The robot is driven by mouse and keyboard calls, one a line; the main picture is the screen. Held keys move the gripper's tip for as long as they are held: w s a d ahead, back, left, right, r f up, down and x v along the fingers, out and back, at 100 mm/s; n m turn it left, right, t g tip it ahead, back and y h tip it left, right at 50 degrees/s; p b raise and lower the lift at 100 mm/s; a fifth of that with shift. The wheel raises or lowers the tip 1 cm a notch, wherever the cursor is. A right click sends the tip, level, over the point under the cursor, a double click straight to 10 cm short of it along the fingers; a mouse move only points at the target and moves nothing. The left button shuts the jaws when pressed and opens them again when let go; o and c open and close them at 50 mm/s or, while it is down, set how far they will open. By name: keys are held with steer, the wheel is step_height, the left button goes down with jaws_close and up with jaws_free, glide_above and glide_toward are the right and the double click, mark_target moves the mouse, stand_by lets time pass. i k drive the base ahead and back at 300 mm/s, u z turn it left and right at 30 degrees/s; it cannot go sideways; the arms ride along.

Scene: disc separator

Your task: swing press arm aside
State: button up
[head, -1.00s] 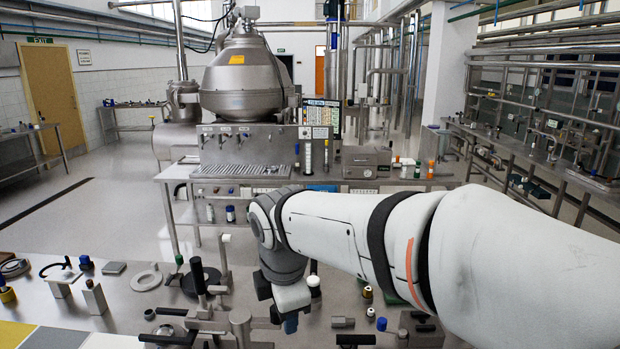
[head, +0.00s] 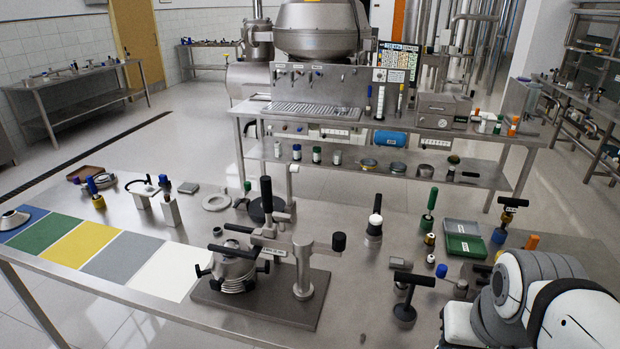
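The press stands on a dark metal base plate (head: 285,312) at the front middle of the table in the head view. Its press arm (head: 279,243) is a horizontal bar on an upright post (head: 303,265). The bar's left end reaches over a round clamped metal bowl (head: 236,270). A black knob (head: 338,242) sticks out at the right, beyond the post. An upright black-handled lever (head: 266,198) rises near the bar's left end. My arm shows only as folded links at the lower right corner, apart from the press. My gripper is not visible.
Colored mats (head: 80,243) lie to the left of the press. A black T-handled tool (head: 408,298), a black-and-white knobbed tool (head: 375,220) and a green tray (head: 464,245) stand to its right. A second bench with a steel machine (head: 320,95) is behind.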

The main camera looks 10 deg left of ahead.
mark_target(301, 244)
steer(key=z, duration=0.25)
steer(key=k, duration=0.35)
steer(key=u, duration=0.9)
steer(key=i, duration=0.9)
steer(key=u, duration=0.45)
